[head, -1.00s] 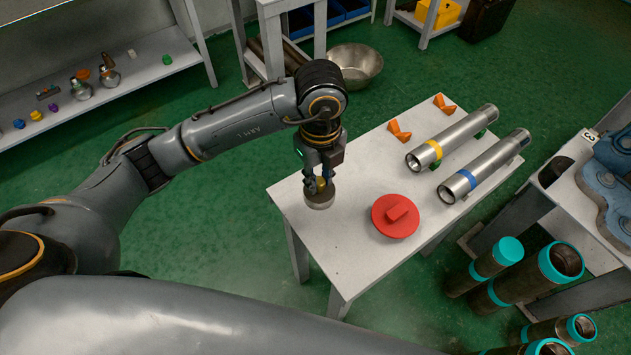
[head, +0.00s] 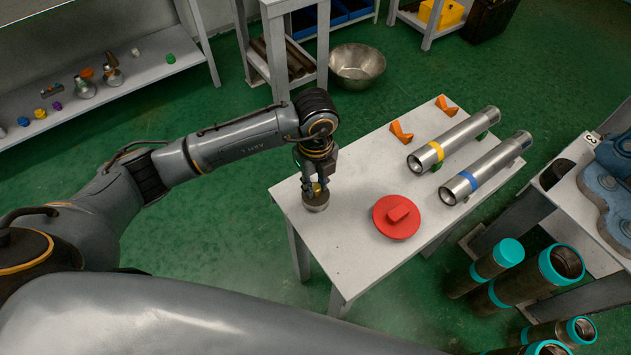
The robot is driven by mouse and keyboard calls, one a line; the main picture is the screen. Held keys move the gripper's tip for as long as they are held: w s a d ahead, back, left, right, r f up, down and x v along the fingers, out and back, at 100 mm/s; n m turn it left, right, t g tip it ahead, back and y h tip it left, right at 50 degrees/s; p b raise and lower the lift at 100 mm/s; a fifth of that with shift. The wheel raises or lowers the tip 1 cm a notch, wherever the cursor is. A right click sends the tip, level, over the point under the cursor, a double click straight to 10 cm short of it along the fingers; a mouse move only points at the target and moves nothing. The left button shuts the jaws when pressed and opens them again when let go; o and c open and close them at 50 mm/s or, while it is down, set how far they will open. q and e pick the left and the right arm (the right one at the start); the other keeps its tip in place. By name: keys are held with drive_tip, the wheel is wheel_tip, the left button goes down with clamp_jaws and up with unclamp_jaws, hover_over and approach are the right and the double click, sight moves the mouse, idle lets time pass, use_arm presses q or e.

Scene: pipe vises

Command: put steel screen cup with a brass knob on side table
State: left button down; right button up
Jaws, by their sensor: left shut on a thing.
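The steel screen cup (head: 316,201) is a short round cup at the left edge area of the white side table (head: 345,257). A bit of its brass knob (head: 317,188) shows between my fingers. My left gripper (head: 314,187) points down and is shut on the knob from above. The cup is upright, at or just above the table top; I cannot tell whether it touches. My right gripper is not in view.
On the table are a red round lid (head: 397,217), two steel tubes with a yellow band (head: 452,141) and a blue band (head: 484,168), and orange blocks (head: 401,132). Teal-capped pipes (head: 527,278) stand at the right. The table's front part is clear.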

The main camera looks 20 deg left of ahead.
sight(315, 186)
use_arm(q)
drive_tip(key=c, duration=1.1)
unclamp_jaws()
drive_tip(key=shift+c, duration=0.2)
wheel_tip(315, 186, up, 12)
drive_tip(key=shift+r, duration=0.1)
